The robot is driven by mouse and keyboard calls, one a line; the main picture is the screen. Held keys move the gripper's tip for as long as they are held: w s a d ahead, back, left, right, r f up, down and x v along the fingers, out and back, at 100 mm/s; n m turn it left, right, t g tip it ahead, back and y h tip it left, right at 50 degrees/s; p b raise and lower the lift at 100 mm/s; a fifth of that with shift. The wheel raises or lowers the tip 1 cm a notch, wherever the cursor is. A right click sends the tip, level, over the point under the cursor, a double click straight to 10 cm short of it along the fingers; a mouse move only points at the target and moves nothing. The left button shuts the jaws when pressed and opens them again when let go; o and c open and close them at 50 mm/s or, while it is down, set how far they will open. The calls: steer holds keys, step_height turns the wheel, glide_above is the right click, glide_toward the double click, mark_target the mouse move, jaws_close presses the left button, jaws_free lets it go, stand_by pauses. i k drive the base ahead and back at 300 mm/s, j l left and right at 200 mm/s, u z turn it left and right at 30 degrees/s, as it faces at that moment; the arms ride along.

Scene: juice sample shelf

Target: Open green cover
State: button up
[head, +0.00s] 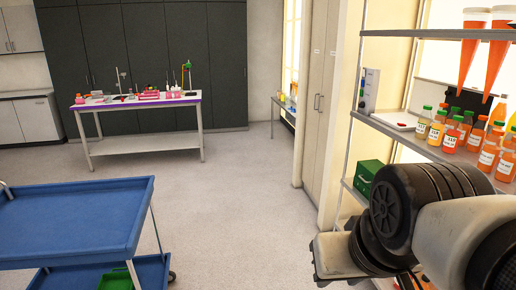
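A green box (367,176), which may carry the green cover, sits on a middle level of the metal shelf at the right. My arm blocks part of it, and I cannot tell whether it is open or shut. Another green object (116,280) lies on the lower level of the blue cart, cut off by the bottom edge. Several juice bottles on the shelf have green caps. My arm reaches in from the lower right in front of the shelf. The fingers of my gripper do not show.
The metal shelf (441,153) holds juice bottles (487,155), orange cone-shaped tubes (497,50) and a white scale (395,120). A blue cart (75,215) stands at the left. A white lab table (140,104) stands at the back. The floor between is clear.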

mark_target(366, 170)
steer(key=i+z, duration=0.15)
steer(key=i, duration=1.45)
steer(key=i+z, duration=0.25)
steer(key=i, duration=0.25)
steer(key=i+z, duration=0.3)
steer(key=i, duration=0.25)
steer(key=i+j+z, duration=0.25)
steer(key=i, duration=0.2)
